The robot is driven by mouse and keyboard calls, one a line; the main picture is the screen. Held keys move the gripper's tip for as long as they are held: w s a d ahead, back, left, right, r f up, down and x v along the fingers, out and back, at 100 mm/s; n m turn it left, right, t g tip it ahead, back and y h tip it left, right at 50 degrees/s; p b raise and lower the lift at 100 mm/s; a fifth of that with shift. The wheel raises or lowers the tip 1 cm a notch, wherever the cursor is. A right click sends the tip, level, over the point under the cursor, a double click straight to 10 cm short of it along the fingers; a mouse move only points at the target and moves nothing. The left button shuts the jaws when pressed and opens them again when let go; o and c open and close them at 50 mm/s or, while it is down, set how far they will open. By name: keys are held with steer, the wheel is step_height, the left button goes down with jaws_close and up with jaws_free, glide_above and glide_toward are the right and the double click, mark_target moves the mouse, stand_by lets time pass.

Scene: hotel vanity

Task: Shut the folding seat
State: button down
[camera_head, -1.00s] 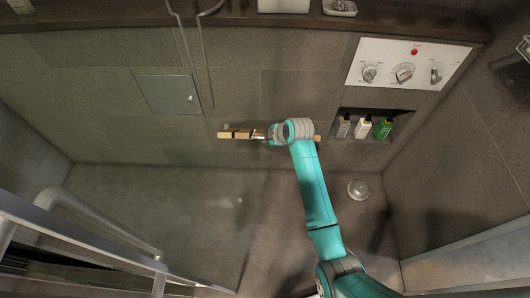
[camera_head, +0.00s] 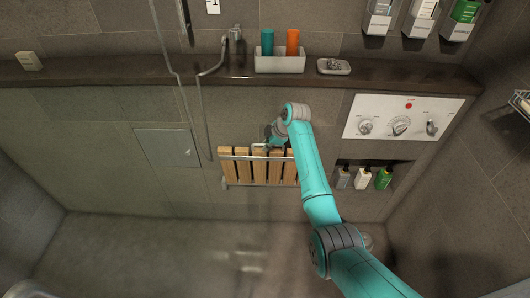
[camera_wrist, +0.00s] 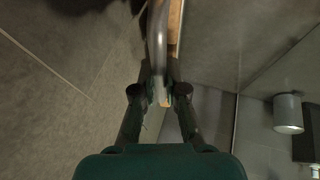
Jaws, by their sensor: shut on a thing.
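The folding seat (camera_head: 241,167) has upright wooden slats between metal rails on the tiled back wall. It is swung up, with its slatted face turned to the camera. I cannot tell if it lies flat on the wall. My gripper (camera_head: 268,146) is at the seat's upper edge, right of its middle. In the wrist view, my gripper (camera_wrist: 162,92) has its two dark fingers on either side of the seat's grey metal rail (camera_wrist: 158,45), shut on it. A strip of slat wood (camera_wrist: 175,25) shows beside the rail. My arm hides the seat's right end.
A dark ledge (camera_head: 110,75) runs above the seat, with a white caddy (camera_head: 280,64) and a soap dish (camera_head: 334,67). A shower hose hangs left of the seat, near a wall hatch (camera_head: 167,148). A control panel (camera_head: 390,117) and bottle niche are at right. The floor below is clear.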

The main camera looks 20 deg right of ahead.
steer(key=shift+w+d+r, duration=0.2)
steer(key=shift+w+d, duration=0.05)
steer(key=shift+w, duration=0.3)
steer(key=shift+w+d+r, duration=0.2)
steer(key=shift+w, duration=0.3)
steer(key=c, duration=1.2)
jaws_free()
steer(key=shift+s+f, duration=0.1)
steer(key=v, duration=1.2)
steer(key=shift+a, duration=0.15)
steer(key=shift+s, duration=0.1)
